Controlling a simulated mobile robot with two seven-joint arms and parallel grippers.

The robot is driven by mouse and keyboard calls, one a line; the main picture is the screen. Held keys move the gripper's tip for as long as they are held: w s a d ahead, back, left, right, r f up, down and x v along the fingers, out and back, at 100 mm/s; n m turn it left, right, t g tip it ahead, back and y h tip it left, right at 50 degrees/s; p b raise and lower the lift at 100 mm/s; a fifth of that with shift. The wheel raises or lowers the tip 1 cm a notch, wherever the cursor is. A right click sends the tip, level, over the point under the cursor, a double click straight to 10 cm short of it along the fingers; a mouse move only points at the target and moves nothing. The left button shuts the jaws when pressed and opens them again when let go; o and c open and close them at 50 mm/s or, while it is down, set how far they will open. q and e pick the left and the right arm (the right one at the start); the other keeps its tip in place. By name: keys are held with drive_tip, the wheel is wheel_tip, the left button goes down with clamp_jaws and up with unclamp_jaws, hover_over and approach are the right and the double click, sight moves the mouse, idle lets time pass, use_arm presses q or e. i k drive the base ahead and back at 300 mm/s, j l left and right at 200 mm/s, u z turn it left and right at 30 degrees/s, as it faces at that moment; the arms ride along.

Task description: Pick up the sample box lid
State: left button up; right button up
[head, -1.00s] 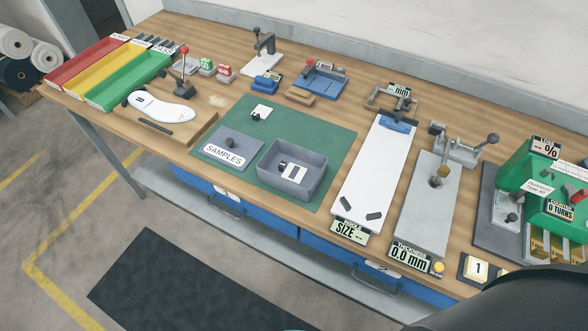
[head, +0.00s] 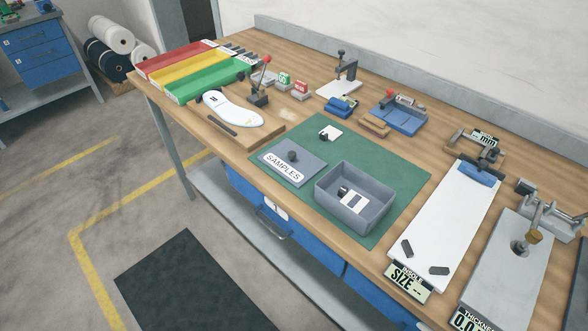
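The sample box lid (head: 307,164) is a flat grey plate with a dark knob and a white "SAMPLES" label. It lies on the green mat (head: 392,158), to the left of the open grey sample box (head: 334,205). The box holds a small white and dark item (head: 353,200). Lid and box look slightly apart. Neither of my grippers shows in the head view.
A white insole (head: 231,110) on a wooden board (head: 262,140) is to the left. A white sizing board (head: 450,225) stands to the right. Red, yellow and green trays (head: 212,83) fill the far left.

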sight(293, 163)
drive_tip(key=i+j+z, duration=0.15)
drive_tip(key=j, duration=0.15)
drive_tip(key=i+j+z, duration=0.25)
drive_tip(key=j, duration=0.35)
drive_tip(key=i+j+z, duration=0.15)
drive_tip(key=j, duration=0.2)
drive_tip(key=i, duration=0.05)
